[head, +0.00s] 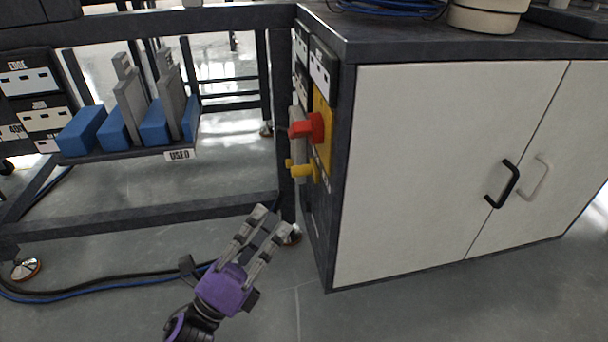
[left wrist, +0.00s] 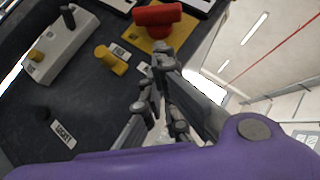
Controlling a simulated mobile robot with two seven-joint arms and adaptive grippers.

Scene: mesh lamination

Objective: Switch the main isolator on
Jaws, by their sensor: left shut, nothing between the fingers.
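The main isolator is a red rotary handle (head: 308,128) on a yellow plate (head: 322,118), on the narrow side panel of the white-doored cabinet. My right gripper is not in view.
A yellow knob (left wrist: 112,60) sits near the isolator. A grey box (left wrist: 62,48) with a black lever is beside it. The cabinet (head: 445,165) blocks the right. A rack of blue holders (head: 118,128) stands left. Cables (head: 100,290) lie on the floor.

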